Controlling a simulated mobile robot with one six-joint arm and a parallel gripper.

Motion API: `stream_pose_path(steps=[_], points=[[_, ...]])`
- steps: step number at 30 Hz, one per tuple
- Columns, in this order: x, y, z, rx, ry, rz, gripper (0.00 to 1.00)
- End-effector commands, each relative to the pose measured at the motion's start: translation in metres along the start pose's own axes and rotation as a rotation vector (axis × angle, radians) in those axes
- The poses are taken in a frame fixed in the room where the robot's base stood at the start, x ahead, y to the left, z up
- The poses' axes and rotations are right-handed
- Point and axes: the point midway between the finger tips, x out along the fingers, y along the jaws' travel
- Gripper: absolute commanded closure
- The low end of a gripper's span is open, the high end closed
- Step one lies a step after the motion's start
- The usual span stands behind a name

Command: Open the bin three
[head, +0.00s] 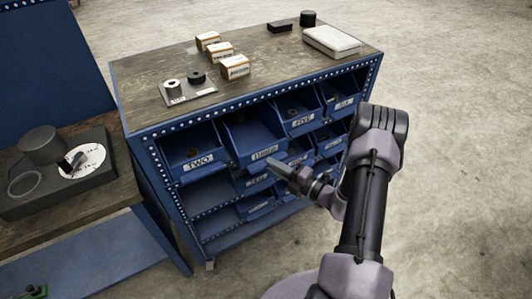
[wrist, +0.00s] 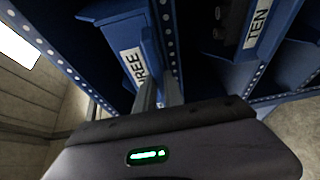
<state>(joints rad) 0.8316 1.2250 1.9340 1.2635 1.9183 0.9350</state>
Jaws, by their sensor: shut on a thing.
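Bin three (head: 241,142) is a blue bin in the top row of the cabinet, with a white label reading THREE on its front. It stands out forward of bin two (head: 180,171) at its left. In the wrist view its front and label (wrist: 133,66) are close to my fingers. My gripper (head: 274,164) is at the lower front of bin three, and in the wrist view my gripper (wrist: 160,92) is shut on the bin's front part. The exact contact is partly hidden by the fingers.
The blue cabinet (head: 146,137) holds several labelled bins, including bin five (head: 301,122) at right. In the wrist view a bin labelled TEN (wrist: 257,25) is near. Small boxes (head: 235,67) and a white case (head: 332,41) lie on top. Open floor (head: 450,150) is at right.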

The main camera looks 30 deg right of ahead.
Motion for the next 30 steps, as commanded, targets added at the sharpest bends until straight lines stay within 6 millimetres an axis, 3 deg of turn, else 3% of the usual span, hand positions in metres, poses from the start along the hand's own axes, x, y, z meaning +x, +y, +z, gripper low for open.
stream_pose_path(steps=[6, 12, 18, 28, 29, 30], points=[[-0.047, 0.002, -0.019, 0.004, -0.004, 0.0, 1.0], [-0.075, 0.001, -0.031, 0.001, -0.002, 0.0, 1.0], [-0.086, 0.0, -0.036, 0.0, -0.001, 0.001, 1.0], [-0.087, 0.0, -0.036, 0.0, -0.001, 0.0, 1.0], [-0.087, 0.0, -0.036, 0.0, -0.001, 0.0, 0.83], [-0.087, 0.0, -0.036, 0.0, -0.001, 0.0, 0.76]])
